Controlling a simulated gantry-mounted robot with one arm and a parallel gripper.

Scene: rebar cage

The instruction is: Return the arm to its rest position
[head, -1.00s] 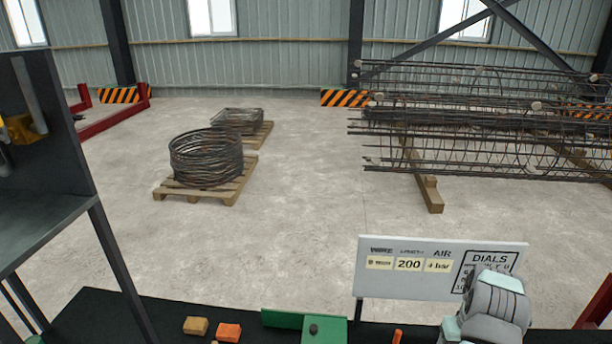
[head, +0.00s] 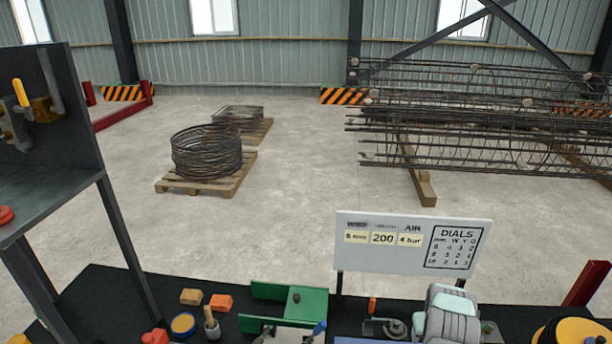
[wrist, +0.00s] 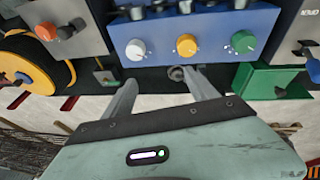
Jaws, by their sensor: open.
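My gripper (wrist: 163,84) shows in the wrist view with its two grey fingers spread apart and nothing between them. Beyond the fingers is a blue panel (wrist: 160,22) with white, yellow and green dials. In the head view, my pale green and grey arm (head: 450,312) stands at the bottom, right of centre, below the sign (head: 410,246). The gripper fingers cannot be made out in the head view.
The dark bench (head: 90,310) holds a green fixture (head: 300,303), an orange block (head: 221,302), a tan block (head: 191,297) and a yellow-and-black reel (head: 575,331). A shelf unit (head: 60,190) stands left. Rebar cages (head: 480,120) and a wire coil (head: 206,152) lie well behind, with open floor between.

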